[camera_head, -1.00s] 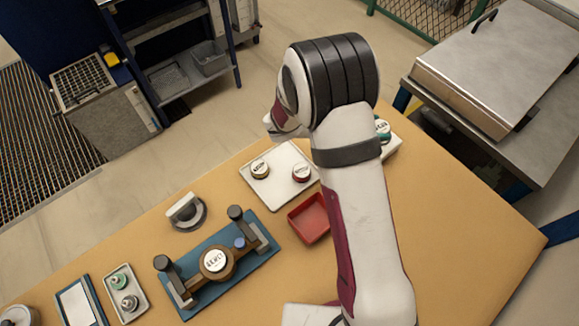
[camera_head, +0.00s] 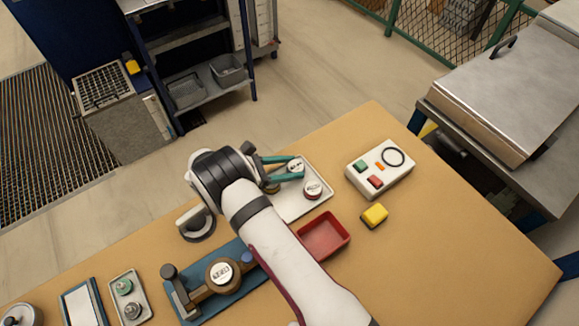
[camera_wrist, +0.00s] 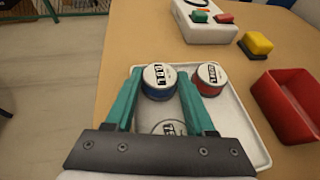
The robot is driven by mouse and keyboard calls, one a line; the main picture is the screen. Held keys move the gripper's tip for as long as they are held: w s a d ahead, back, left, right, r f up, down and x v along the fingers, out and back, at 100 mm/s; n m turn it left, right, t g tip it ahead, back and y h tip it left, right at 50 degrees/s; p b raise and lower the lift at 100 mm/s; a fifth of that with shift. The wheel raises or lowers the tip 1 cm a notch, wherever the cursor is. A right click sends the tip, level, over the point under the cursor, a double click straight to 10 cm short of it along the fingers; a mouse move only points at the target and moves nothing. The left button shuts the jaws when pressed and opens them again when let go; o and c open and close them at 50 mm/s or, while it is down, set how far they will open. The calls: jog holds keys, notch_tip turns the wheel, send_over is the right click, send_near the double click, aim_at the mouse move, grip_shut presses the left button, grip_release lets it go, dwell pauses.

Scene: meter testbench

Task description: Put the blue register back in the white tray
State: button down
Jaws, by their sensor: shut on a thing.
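My gripper (camera_head: 297,167) has green fingers and is shut on the blue register (camera_wrist: 158,92), a short cylinder with a white printed top. That top also shows between the fingertips in the head view (camera_head: 295,165). The register is upright over the far part of the white tray (camera_wrist: 246,140), which also shows in the head view (camera_head: 300,206). I cannot tell whether its base touches the tray. The red register (camera_wrist: 210,88) stands in the tray just right of the fingers. Another register (camera_wrist: 168,128) sits nearer, below the fingers, partly hidden by the gripper.
A red bin (camera_head: 324,236) stands right of the tray, and a yellow block (camera_head: 374,216) beyond it. A white button box (camera_head: 380,169) is at the far right. A blue fixture with a brown meter (camera_head: 221,273) lies at the front left, partly behind my arm.

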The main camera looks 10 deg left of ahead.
jog(key=shift+f, duration=0.25)
jog(key=shift+c, duration=1.2)
grip_release()
